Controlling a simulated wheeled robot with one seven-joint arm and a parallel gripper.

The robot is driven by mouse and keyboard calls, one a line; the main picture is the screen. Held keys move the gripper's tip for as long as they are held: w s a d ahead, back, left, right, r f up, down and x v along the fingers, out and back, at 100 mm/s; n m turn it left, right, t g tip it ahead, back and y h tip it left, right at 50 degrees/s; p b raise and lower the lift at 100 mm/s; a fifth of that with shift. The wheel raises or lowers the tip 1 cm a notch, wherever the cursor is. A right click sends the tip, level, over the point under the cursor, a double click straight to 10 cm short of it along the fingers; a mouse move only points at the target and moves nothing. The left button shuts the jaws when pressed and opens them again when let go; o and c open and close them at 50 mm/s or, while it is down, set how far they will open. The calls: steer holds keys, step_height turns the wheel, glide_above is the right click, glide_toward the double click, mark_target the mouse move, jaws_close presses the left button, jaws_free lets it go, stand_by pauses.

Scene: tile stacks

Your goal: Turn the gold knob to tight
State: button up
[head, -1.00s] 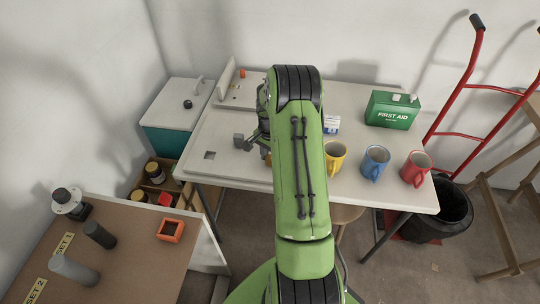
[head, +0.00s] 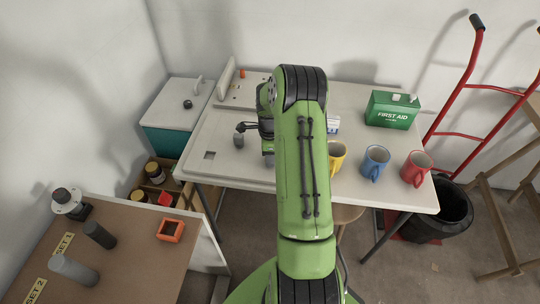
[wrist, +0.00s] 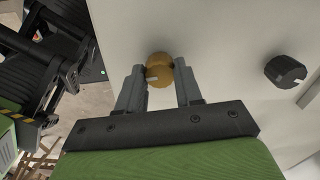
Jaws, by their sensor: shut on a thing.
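The gold knob (wrist: 160,69) shows in the wrist view on a pale flat surface. It looks like two rounded gold parts, with a small pale mark at its left. My gripper (wrist: 160,78) has one finger on each side of the knob and is shut on it. No loose or tight marking is readable. In the head view my green arm reaches over the white table (head: 235,165) and hides the gold knob and the fingertips.
A black knob (wrist: 285,72) sits to the right in the wrist view. In the head view, a yellow mug (head: 338,158), blue mug (head: 375,162), red mug (head: 416,168) and green first aid box (head: 393,110) stand right of my arm. The table's left part is mostly clear.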

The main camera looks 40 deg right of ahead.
steer(key=shift+w+d+r+m, duration=0.1)
steer(key=shift+w+r+m, duration=0.1)
steer(key=shift+m, duration=0.8)
steer(key=o, duration=0.8)
steer(key=shift+c, duration=0.2)
steer(key=o, duration=0.3)
steer(key=shift+s+f, duration=0.1)
steer(key=shift+s, duration=0.05)
step_height(320, 180, up, 16)
steer(key=p, duration=0.3)
steer(key=shift+p, duration=0.3)
steer(key=shift+f, duration=0.15)
